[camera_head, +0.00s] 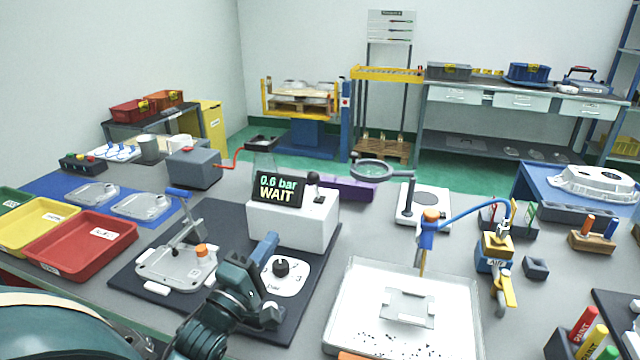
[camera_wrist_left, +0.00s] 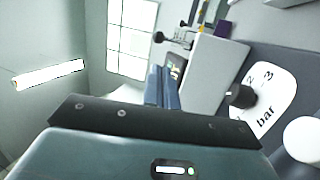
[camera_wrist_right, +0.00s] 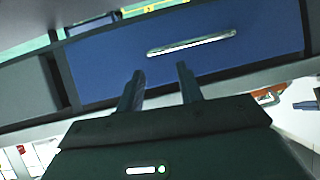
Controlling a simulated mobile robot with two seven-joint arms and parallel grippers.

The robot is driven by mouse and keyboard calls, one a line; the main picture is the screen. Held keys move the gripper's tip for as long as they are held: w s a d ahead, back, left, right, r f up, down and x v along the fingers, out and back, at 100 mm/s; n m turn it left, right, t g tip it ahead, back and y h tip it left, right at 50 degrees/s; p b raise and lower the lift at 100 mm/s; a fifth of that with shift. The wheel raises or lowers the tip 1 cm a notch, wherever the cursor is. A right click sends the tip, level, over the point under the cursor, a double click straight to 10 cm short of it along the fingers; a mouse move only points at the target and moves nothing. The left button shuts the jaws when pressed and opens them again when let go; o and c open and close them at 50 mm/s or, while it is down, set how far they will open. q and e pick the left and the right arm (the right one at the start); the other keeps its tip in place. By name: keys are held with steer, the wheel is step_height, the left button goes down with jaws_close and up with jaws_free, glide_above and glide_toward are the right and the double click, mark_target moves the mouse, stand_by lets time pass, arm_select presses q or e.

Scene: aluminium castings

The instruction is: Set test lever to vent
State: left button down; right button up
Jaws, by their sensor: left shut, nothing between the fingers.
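The white test box (camera_head: 285,225) stands on a dark mat, and its display (camera_head: 277,190) reads "0.6 bar WAIT". A short lever with a black ball knob (camera_head: 313,178) stands up on the box's top; its position labels are too small to read. My left gripper (camera_head: 268,243) is shut and empty in front of the box, beside the black dial knob (camera_head: 281,266) on its white plate. In the left wrist view my left fingers (camera_wrist_left: 162,80) are together, with the white box (camera_wrist_left: 212,72) beyond. My right gripper (camera_wrist_right: 160,82) is open and empty, facing a blue surface.
An aluminium casting (camera_head: 178,268) sits in a clamp fixture left of my left arm. A white tray (camera_head: 345,320) stands to the right, with a magnifier (camera_head: 370,168) behind it. Red (camera_head: 80,240) and yellow trays lie at the left.

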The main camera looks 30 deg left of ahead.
arm_select(q)
steer(key=p, duration=0.2)
glide_toward(311, 181)
steer(key=x, duration=0.6)
steer(key=shift+w, duration=0.4)
arm_select(e)
steer(key=shift+s+d+r, duration=0.1)
steer(key=shift+d+r, duration=0.05)
steer(key=shift+d, duration=0.2)
arm_select(q)
steer(key=shift+w+a+r, duration=0.1)
steer(key=shift+w+r, duration=0.05)
steer(key=shift+w, duration=0.05)
arm_select(e)
steer(key=shift+s, duration=0.2)
